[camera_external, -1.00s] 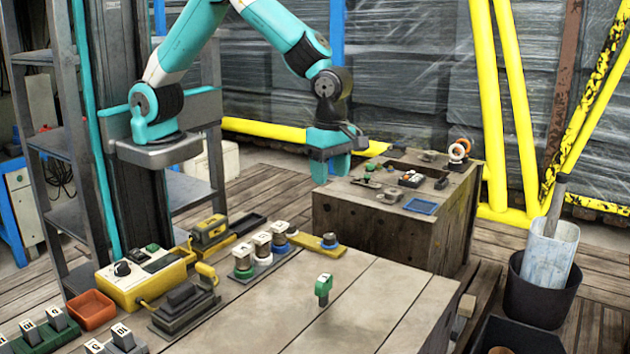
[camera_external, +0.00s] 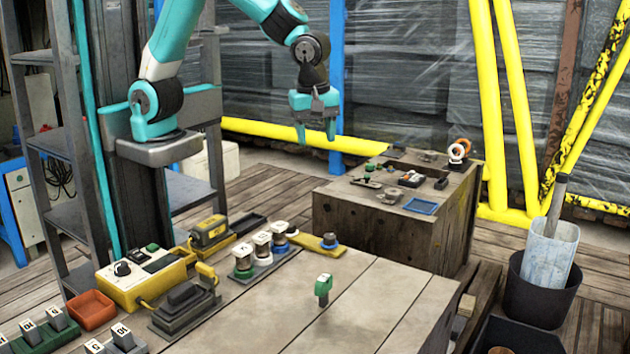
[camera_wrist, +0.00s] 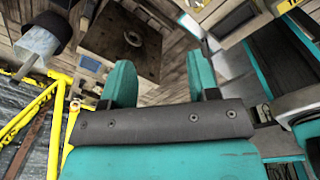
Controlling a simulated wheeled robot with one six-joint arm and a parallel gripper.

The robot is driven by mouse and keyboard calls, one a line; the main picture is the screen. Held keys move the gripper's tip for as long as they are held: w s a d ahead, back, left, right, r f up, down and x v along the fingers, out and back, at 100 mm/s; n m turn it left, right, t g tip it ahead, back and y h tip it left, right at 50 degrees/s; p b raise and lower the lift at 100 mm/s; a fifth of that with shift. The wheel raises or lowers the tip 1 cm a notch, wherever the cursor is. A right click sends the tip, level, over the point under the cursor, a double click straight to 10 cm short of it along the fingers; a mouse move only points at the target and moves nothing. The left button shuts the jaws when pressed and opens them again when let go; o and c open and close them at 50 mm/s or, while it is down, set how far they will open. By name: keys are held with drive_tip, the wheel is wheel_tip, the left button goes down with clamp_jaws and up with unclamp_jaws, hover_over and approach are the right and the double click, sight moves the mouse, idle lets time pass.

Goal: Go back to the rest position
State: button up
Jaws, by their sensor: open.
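My gripper (camera_external: 316,133) hangs in the air with its two teal fingers pointing down, apart and empty. It is above and behind the wooden tabletop, to the left of the wooden crate (camera_external: 385,222) and higher than it. In the wrist view my gripper's fingers (camera_wrist: 160,82) stand apart with nothing between them. The task names no object, only a rest position, which nothing in view marks.
A small green piece (camera_external: 323,287) stands on the near table (camera_external: 375,295). White-topped stamps (camera_external: 262,246) and a yellow control box (camera_external: 145,275) stand at its left. Small parts and a blue tray (camera_external: 421,206) lie on the crate. Yellow posts (camera_external: 495,120) rise at right.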

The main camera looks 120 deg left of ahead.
drive_tip(key=s+a+r+m+y+p, duration=0.1)
drive_tip(key=s+r+m, duration=0.4)
drive_tip(key=s+m, duration=0.5)
drive_tip(key=s+a+r+m+y+p, duration=0.1)
drive_tip(key=s+a+r+m+y, duration=0.1)
drive_tip(key=s+m, duration=0.8)
drive_tip(key=s+a+r, duration=0.1)
drive_tip(key=s+r, duration=0.1)
drive_tip(key=s, duration=0.1)
drive_tip(key=shift+s+a+r+m, duration=0.3)
drive_tip(key=shift+r, duration=0.05)
drive_tip(key=shift+w, duration=0.1)
